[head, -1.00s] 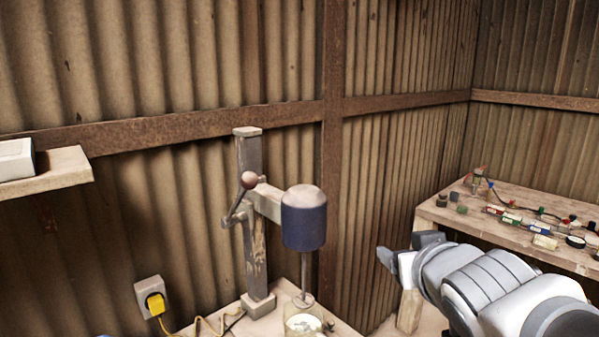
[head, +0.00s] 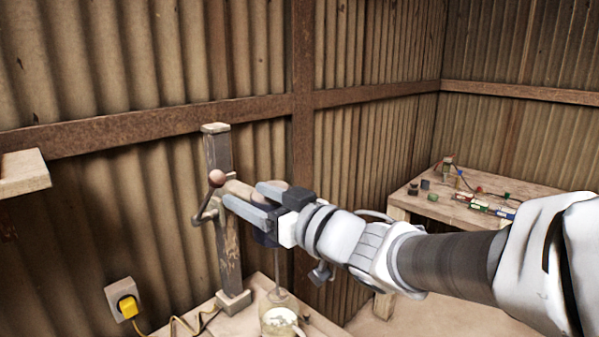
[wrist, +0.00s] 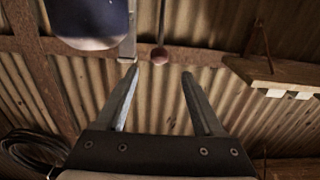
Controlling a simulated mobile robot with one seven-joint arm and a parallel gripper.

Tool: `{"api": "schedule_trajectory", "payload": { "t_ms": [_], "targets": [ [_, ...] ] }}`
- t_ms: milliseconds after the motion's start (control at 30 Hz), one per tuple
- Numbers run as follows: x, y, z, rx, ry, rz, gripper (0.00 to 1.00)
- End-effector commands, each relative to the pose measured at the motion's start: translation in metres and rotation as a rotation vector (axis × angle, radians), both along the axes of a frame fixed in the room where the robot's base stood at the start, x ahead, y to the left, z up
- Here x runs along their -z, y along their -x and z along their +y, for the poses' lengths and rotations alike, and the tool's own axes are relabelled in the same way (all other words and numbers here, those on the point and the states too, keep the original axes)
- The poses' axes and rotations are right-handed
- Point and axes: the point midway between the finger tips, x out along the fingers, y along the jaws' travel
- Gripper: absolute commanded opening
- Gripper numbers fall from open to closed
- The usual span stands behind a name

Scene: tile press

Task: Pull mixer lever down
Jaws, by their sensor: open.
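The mixer lever is a thin bent grey rod with a round reddish-brown knob (head: 217,178), on the left side of the mixer's upright post (head: 229,255). The knob also shows in the wrist view (wrist: 159,55), beyond the fingertips and between their lines. My gripper (head: 239,192) is open and empty, its fingers pointing left toward the knob, apart from it by a small gap. The gripper hides most of the mixer's motor head in the head view; its blue body shows at top left in the wrist view (wrist: 88,22).
A glass jar (head: 279,319) stands under the mixer on a wooden table (head: 257,290). A yellow plug (head: 128,307) sits in a wall socket at lower left. A shelf (head: 22,174) juts out at left. A workbench (head: 430,206) with small parts stands at right.

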Motion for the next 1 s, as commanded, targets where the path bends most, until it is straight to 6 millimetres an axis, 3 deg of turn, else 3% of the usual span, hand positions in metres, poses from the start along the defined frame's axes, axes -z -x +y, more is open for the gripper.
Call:
{"api": "schedule_trajectory", "payload": {
  "t_ms": [600, 1000],
  "targets": [
    [0.000, -0.076, 0.089, 0.000, -0.001, 0.001, 0.69],
    [0.000, -0.090, 0.104, 0.002, 0.001, -0.001, 0.69]
  ]
}}
